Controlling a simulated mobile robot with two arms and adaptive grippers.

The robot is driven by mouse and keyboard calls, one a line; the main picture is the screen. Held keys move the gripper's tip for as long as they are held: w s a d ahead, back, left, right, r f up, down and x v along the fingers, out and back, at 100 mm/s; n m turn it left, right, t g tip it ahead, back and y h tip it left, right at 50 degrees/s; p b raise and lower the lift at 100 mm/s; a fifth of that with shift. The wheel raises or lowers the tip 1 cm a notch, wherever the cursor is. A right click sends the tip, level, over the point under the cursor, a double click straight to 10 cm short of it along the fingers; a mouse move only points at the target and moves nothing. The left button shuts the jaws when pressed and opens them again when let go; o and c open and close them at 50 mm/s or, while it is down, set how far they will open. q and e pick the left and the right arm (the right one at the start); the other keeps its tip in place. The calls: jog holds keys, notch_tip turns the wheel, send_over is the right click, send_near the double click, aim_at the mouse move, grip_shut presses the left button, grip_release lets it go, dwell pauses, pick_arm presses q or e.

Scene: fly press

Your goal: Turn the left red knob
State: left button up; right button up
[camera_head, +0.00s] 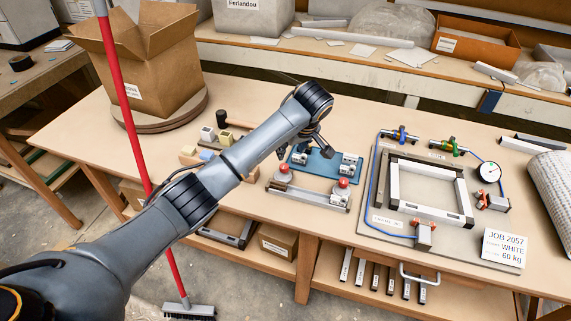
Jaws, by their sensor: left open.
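Two red knobs show on a low pale bar fixture (310,199) near the middle of the bench. The left red knob (284,168) sits on a round grey base at the bar's left end. The right red knob (343,182) sits at the right end. My left gripper (304,152) is open, with its fingers pointing down over the blue plate (322,168), just behind and right of the left knob. It appears apart from the knob. My right gripper is not in view.
An open cardboard box (150,65) stands on a round turntable (170,122) at the left. A red-handled broom (137,135) leans at the bench front. A board with a frame (428,195) and gauge (490,172) lies right. Small blocks (207,134) lie behind my forearm.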

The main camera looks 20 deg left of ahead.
aim_at(285, 167)
pick_arm(q)
jog(key=x, duration=1)
jog(key=shift+w+a+f, duration=0.1)
jog(key=shift+w+f, duration=0.05)
jog(key=shift+f, duration=0.15)
grip_shut()
